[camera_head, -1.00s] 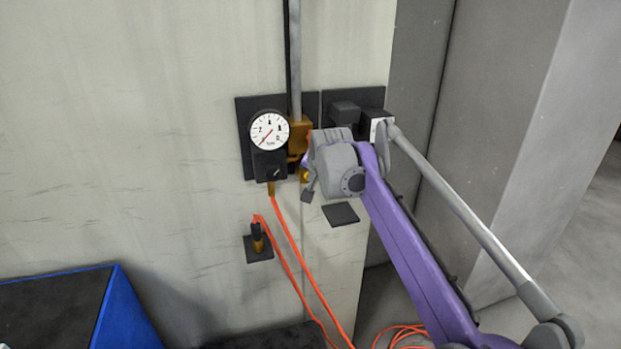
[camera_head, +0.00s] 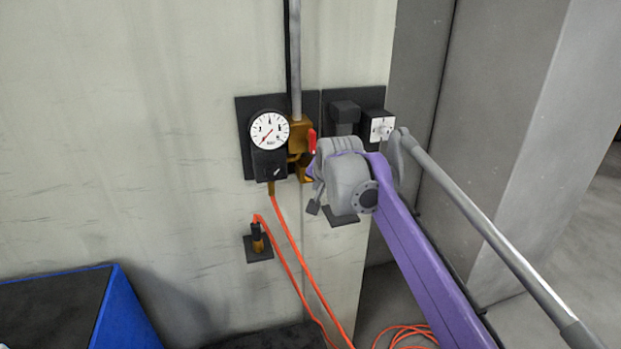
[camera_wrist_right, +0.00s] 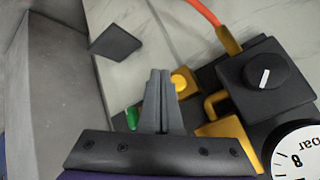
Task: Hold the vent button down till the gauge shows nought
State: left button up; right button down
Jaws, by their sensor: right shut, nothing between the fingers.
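The round white gauge (camera_head: 269,130) is on the wall panel, its needle pointing down and left; the figures are too small to read surely. It is cut off at the lower right of the wrist view (camera_wrist_right: 297,158). My left gripper is not in view.
A black box with a white dial (camera_head: 381,128) is to the right. An orange hose (camera_head: 300,264) hangs below the gauge. A blue-edged bin (camera_head: 116,310) stands lower left.

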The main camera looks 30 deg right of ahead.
jog(key=s, duration=0.2)
jog(key=shift+s+a, duration=0.35)
jog(key=shift+s, duration=0.05)
jog(key=s+a+f+n+g+y, duration=0.1)
jog(key=s+a+f+n, duration=0.4)
jog(key=s+a+f, duration=0.4)
jog(key=s+a+f+n+g+y, duration=0.1)
jog(key=s+a+f+n+y, duration=0.1)
jog(key=s+a+f+n, duration=0.4)
jog(key=s+a+f, duration=0.4)
jog(key=s+f, duration=0.4)
jog(key=f, duration=0.1)
jog(key=shift+s, duration=0.25)
jog(key=shift+d, duration=0.1)
